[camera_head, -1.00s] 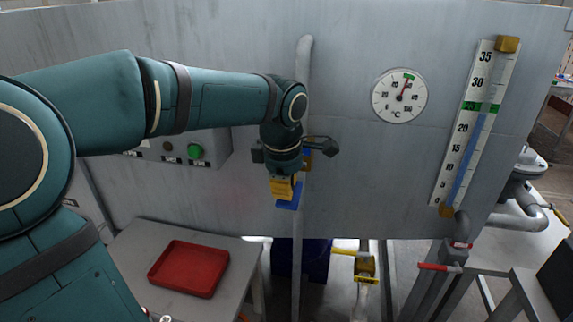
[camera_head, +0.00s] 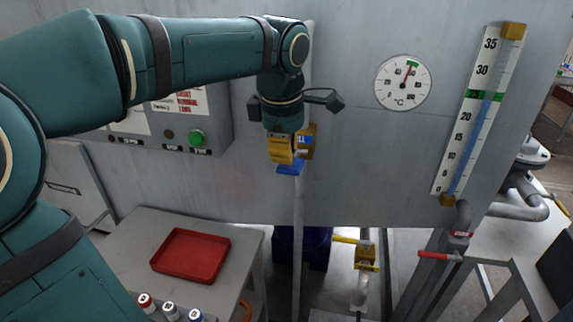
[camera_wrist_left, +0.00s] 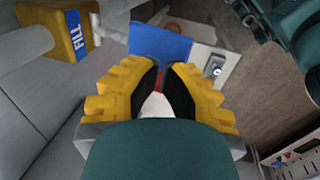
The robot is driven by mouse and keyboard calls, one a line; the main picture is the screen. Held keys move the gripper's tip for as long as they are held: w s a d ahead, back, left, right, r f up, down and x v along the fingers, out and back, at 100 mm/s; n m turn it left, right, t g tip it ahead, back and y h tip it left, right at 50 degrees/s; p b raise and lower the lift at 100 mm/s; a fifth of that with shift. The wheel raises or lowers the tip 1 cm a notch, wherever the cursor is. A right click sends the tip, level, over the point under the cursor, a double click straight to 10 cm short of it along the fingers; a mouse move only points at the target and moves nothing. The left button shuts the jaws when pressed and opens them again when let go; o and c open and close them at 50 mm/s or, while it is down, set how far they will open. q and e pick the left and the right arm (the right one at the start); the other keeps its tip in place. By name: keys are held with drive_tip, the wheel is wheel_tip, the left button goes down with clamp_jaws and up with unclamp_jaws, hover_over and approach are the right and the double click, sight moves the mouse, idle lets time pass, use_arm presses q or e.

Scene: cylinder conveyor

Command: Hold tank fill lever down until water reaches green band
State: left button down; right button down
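The blue fill lever (camera_head: 290,168) sticks out below the yellow FILL block (camera_head: 307,142) on the tank front; the wrist view also shows the blue paddle (camera_wrist_left: 162,42) and the FILL block (camera_wrist_left: 68,30). My left gripper (camera_head: 280,158) points down just above the paddle; contact is unclear. In the wrist view its yellow fingers (camera_wrist_left: 160,68) stand a little apart with nothing held between them. The level gauge (camera_head: 478,115) leans at right. My right gripper is out of view.
A round °C dial (camera_head: 403,83) is beside the gauge. A control box with a green button (camera_head: 196,138) is left of the lever. A red tray (camera_head: 191,255) lies on the grey table (camera_head: 150,235), with small capped bottles (camera_head: 170,312) in front. Yellow- and red-handled valves are low at right.

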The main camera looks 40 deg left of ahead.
use_arm(q)
drive_tip(key=r, duration=0.3)
drive_tip(key=s+r, duration=0.1)
drive_tip(key=r, duration=0.1)
drive_tip(key=shift+d+r, duration=0.2)
drive_tip(key=shift+d, duration=0.1)
